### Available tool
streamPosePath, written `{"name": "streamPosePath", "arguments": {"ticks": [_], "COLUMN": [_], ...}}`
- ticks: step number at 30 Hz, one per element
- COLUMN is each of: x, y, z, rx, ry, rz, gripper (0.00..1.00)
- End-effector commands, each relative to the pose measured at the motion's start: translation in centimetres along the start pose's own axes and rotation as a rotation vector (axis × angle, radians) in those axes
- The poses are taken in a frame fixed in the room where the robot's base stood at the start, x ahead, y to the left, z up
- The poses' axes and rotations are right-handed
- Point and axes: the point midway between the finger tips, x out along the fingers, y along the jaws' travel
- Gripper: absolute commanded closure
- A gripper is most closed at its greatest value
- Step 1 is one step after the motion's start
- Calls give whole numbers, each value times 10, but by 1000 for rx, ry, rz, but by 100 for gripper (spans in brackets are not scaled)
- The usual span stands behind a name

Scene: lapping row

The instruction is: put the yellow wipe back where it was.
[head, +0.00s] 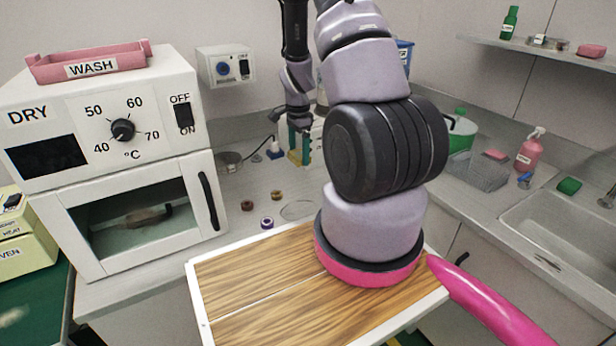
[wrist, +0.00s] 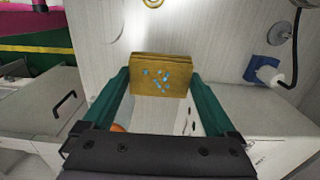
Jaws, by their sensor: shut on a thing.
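The yellow wipe (wrist: 160,72) shows in the wrist view as a folded mustard pad with blue specks, between the tips of my teal fingers. My gripper (wrist: 158,82) is shut on it. In the head view my gripper (head: 301,150) is at the back of the counter, left of my thick arm links, pointing down. A little yellow of the wipe shows there between the fingers. I cannot tell whether the wipe touches the counter.
A white oven (head: 125,150) with a pink tray (head: 90,62) stands at left. Small rings (head: 277,196) lie on the counter near a faint round outline (head: 298,210). A blue plug (head: 274,153) with a cable is left of my gripper. A sink (head: 570,225) is at right.

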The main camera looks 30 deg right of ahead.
Motion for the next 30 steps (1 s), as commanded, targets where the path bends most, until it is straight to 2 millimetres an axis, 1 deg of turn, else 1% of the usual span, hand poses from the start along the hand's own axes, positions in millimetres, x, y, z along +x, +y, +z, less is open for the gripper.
{"name": "streamPosePath", "arguments": {"ticks": [3,6,9,14,19,21,30], "x": [22,40,51,62,88,96,98], "y": [2,2,1,1,2,1,1], "z": [1,0,0,0,0,0,0], "rx": [2,2,1,1,2,1,1], "ry": [-2,-2,-1,-1,-2,-1,-1], "rz": [6,5,3,2,5,3,1], "gripper": [68,68,68,68,68,68,68]}}
